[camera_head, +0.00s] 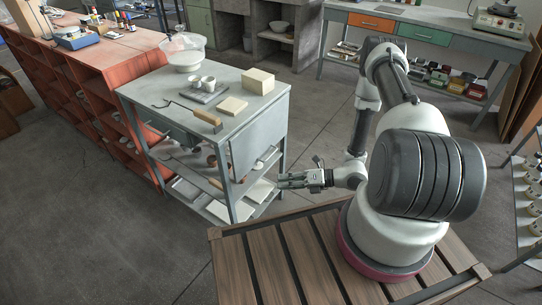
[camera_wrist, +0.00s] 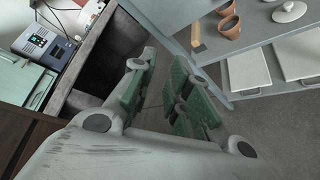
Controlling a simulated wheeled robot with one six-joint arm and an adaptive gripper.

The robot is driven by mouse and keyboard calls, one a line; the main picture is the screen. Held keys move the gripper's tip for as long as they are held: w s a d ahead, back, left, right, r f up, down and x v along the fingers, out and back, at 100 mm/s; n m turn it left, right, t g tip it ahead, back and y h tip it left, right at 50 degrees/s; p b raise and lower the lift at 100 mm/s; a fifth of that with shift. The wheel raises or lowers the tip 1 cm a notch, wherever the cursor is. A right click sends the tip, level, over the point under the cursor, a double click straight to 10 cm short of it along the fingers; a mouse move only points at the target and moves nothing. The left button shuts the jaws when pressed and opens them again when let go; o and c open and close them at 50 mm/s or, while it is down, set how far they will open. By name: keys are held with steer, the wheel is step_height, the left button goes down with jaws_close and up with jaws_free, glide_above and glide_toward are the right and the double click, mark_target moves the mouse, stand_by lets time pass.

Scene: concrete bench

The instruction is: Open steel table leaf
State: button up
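The steel table (camera_head: 232,92) stands left of my arm in the head view, with a grey top and shelves below. Its leaf (camera_head: 259,137) appears as a flat grey panel hanging down at the table's right side, below the top's edge. My gripper (camera_head: 281,180) is beside the table, lower than the leaf and slightly to its right, apart from it. In the wrist view my gripper (camera_wrist: 160,68) has its green-padded fingers spread with nothing between them. A grey panel (camera_wrist: 165,12) at the top there may be the leaf; I cannot tell for sure.
On the tabletop are a wooden-handled tool (camera_head: 207,117), a beige block (camera_head: 257,81), a flat block (camera_head: 231,106), cups (camera_head: 197,84) and a clear bowl (camera_head: 187,53). Terracotta pots (camera_wrist: 229,26) and white trays (camera_wrist: 249,70) sit on the shelves.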

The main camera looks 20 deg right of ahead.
steer(key=w+f+m+t+h, duration=0.1)
steer(key=w+f+m+t, duration=0.1)
steer(key=w+f+m, duration=0.15)
steer(key=m+t+h, duration=0.3)
steer(key=m+t, duration=0.1)
steer(key=m, duration=0.4)
glide_toward(271, 155)
steer(key=x, duration=0.3)
steer(key=shift+n, duration=0.25)
steer(key=x, duration=0.7)
steer(key=shift+w+f, duration=0.2)
steer(key=shift+c, duration=0.4)
jaws_close()
